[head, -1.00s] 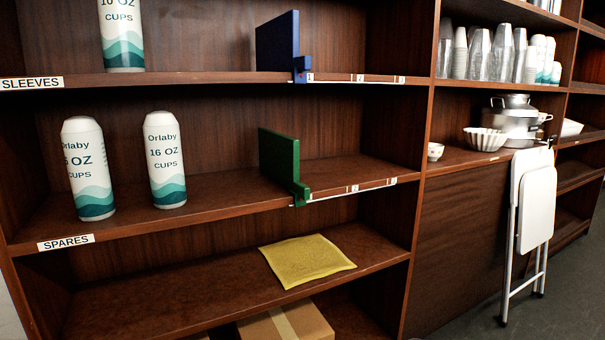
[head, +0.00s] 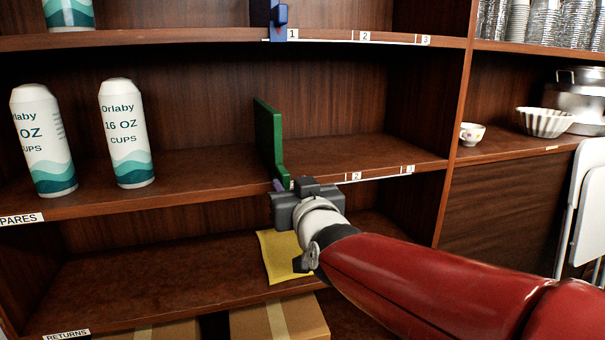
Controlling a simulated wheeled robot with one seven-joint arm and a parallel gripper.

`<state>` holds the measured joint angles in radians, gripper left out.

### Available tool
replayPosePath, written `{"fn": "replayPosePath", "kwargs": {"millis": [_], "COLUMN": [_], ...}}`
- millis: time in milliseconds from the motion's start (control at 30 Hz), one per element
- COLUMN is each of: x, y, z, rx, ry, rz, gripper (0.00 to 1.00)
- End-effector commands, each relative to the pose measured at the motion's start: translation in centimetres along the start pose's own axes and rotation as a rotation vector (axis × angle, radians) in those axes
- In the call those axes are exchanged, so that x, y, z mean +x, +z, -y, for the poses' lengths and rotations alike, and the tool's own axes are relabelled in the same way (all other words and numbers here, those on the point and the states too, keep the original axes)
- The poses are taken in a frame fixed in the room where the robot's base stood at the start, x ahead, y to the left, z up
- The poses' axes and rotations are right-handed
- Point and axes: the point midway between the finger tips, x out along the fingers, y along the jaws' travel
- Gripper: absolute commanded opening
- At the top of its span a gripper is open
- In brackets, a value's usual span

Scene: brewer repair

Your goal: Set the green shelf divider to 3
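The green shelf divider (head: 268,138) stands upright on the middle shelf, at the left end of a white number strip (head: 382,173). The 2 and 3 show to its right; the strip's left part, where a 1 could be, is hidden by my gripper. My gripper (head: 292,186) is at the shelf's front edge, at the divider's front lower end. Its fingertips seem to lie around the divider's front tab, which is mostly hidden. I cannot tell whether they are closed on it.
A blue divider (head: 265,12) stands at 1 on the shelf above. Two cup sleeves (head: 127,135) stand left on the middle shelf. The shelf right of the green divider is clear up to the upright panel (head: 455,110). A yellow envelope (head: 280,262) lies below my gripper.

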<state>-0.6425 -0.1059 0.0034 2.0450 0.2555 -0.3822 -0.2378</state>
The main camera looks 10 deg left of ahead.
Motion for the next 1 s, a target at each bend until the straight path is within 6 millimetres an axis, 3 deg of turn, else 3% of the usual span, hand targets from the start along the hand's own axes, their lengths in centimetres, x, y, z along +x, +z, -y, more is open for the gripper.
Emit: {"fn": "replayPosePath", "kwargs": {"millis": [300, 700, 1000], "x": [4.8, 5.8, 5.8], "y": [0.0, 0.1, 0.1], "z": [0.0, -0.1, -0.1], "rx": [-0.001, 0.001, 0.000], "ry": [0.000, 0.000, 0.000], "rz": [0.003, 0.002, 0.003], "gripper": [0.38, 0.38, 0.00]}}
